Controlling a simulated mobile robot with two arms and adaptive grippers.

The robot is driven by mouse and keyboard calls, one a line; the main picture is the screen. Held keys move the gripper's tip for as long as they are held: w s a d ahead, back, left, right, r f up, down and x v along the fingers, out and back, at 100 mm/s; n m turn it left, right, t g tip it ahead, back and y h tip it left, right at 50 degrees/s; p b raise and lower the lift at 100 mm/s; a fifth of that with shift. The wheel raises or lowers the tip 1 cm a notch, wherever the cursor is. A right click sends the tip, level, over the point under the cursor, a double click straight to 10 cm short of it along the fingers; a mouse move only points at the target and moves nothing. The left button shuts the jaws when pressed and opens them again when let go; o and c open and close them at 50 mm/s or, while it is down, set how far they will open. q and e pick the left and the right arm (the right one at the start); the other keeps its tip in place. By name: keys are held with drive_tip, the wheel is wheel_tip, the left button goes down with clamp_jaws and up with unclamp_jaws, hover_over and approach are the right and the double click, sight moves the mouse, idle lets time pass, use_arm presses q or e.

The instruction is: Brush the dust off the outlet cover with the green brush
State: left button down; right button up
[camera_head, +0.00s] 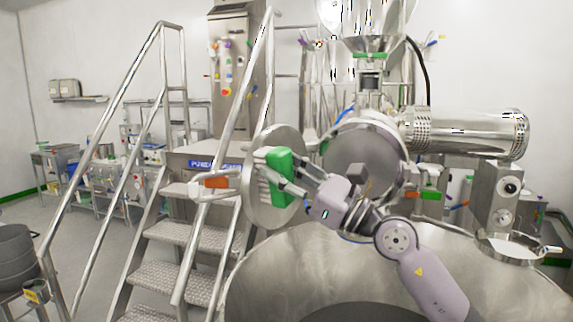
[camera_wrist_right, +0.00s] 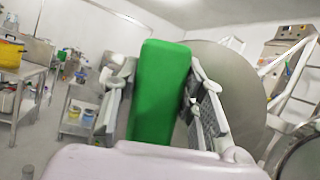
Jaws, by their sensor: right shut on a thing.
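The green brush (camera_head: 281,178) is in my right gripper (camera_head: 287,180), held with its pale bristles facing left in the head view. The gripper's fingers are shut on both sides of the green block, which also shows in the right wrist view (camera_wrist_right: 160,90). The outlet cover (camera_head: 288,138), a round metal disc, stands swung out beside the round outlet. The brush overlaps the cover's middle in the head view and hides part of it. I cannot tell whether the bristles touch it. In the wrist view the cover (camera_wrist_right: 232,90) is right of the brush. I cannot make out dust. My left gripper is not in view.
A metal stair with handrails (camera_head: 165,270) stands left of the cover. The round outlet (camera_head: 360,160) is to the right, and a large steel bowl (camera_head: 290,275) lies below. A perforated cylinder (camera_head: 470,133) extends at right. Benches with containers line the left wall.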

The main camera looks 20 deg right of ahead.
drive_tip(key=shift+f, duration=0.1)
drive_tip(key=shift+s+d+f+b, duration=0.1)
drive_tip(key=shift+s+d+b, duration=0.25)
drive_tip(key=shift+s+d, duration=0.3)
drive_tip(key=shift+s+d+b, duration=0.5)
drive_tip(key=shift+s+d, duration=0.4)
drive_tip(key=shift+s, duration=0.25)
drive_tip(key=shift+s+d, duration=0.25)
drive_tip(key=shift+s, duration=0.1)
drive_tip(key=shift+s+d+b, duration=0.95)
drive_tip(key=shift+s+d, duration=0.1)
drive_tip(key=shift+s, duration=0.1)
